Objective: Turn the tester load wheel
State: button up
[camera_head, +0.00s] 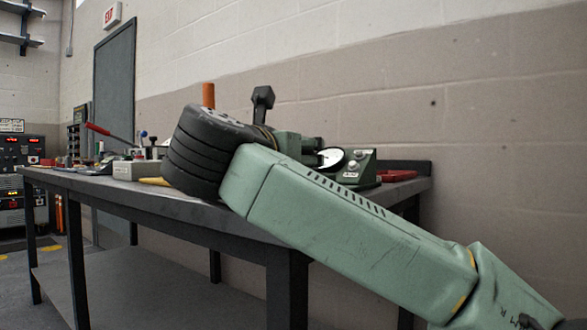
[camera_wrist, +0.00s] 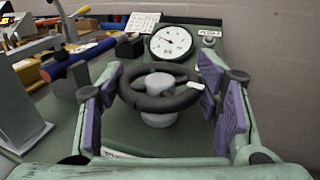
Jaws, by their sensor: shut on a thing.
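The tester load wheel (camera_wrist: 160,102) is a black ring with a pale hub and a small white mark on its right rim. It stands on a short pale post on the green tester (camera_wrist: 125,138). A round white dial gauge (camera_wrist: 171,43) with a dark needle sits behind the wheel. In the head view the tester (camera_head: 361,168) and its dial (camera_head: 331,157) show on the bench, while my arm hides the wheel.
The dark workbench (camera_head: 170,198) holds several tools and boxes to the left, including a red-handled lever (camera_head: 98,129). A blue-and-red bar (camera_wrist: 75,62) lies left of my gripper. A red item (camera_head: 397,175) lies right of the tester. The wall (camera_head: 490,130) rises behind.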

jog(key=shift+m+g+h, duration=0.5)
jog(key=shift+m+h, duration=0.3)
jog(key=shift+h, duration=0.7)
jog(key=o, duration=1.2)
jog(key=shift+c, duration=0.2)
notch_tip(320, 180, up, 10)
